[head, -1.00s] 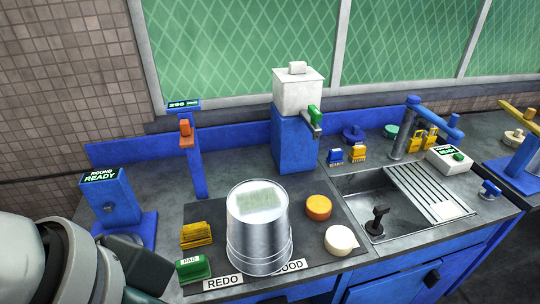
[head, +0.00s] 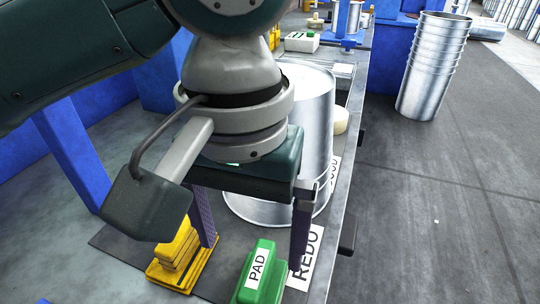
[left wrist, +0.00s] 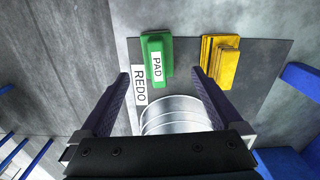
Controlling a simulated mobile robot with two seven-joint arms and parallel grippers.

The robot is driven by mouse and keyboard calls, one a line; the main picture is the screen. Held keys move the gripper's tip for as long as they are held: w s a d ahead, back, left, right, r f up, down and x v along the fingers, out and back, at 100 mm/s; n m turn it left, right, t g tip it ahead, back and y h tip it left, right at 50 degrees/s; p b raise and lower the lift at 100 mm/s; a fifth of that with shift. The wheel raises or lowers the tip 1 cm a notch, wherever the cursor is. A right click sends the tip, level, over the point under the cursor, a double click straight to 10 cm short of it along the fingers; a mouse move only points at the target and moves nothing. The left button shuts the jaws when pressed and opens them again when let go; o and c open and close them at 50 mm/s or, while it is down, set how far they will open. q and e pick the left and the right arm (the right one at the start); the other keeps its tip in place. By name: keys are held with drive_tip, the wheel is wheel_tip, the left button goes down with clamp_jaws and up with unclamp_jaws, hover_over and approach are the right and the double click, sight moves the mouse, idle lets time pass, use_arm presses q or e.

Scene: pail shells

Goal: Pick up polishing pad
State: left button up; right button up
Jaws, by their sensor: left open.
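The polishing pad is a green block (head: 258,275) with a white PAD label, on the dark mat at the bottom of the head view. It also shows in the left wrist view, upper middle (left wrist: 156,50). My left gripper (head: 253,248) is open and empty, pointing down above the mat. In the left wrist view its fingers (left wrist: 157,78) are spread wide, with the pad ahead between their tips and apart from them. My right gripper is not in view.
A yellow block stack (head: 178,255) stands beside the pad. A metal pail (head: 318,140) stands close behind the gripper. A REDO label (head: 305,258) lies by the pad. Stacked pails (head: 432,65) stand on the floor at right, where the floor is open.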

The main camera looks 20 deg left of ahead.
sight(257, 268)
use_arm(q)
drive_tip(key=f, duration=0.4)
drive_tip(key=shift+w+d+f+b, duration=0.2)
drive_tip(key=shift+f+b, duration=0.05)
drive_tip(key=shift+b, duration=0.15)
wheel_tip(257, 268, down, 5)
drive_tip(key=shift+f+b, duration=0.2)
drive_tip(key=shift+b, duration=0.45)
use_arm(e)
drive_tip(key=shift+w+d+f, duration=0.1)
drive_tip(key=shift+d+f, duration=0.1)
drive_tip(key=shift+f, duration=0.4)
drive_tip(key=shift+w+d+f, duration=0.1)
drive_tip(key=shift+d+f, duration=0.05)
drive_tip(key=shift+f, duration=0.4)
use_arm(q)
drive_tip(key=shift+c, duration=1.4)
drive_tip(key=c, duration=1.1)
wheel_tip(257, 268, up, 20)
drive_tip(key=p, duration=0.5)
drive_tip(key=shift+w+p, duration=0.1)
drive_tip(key=shift+p, duration=0.2)
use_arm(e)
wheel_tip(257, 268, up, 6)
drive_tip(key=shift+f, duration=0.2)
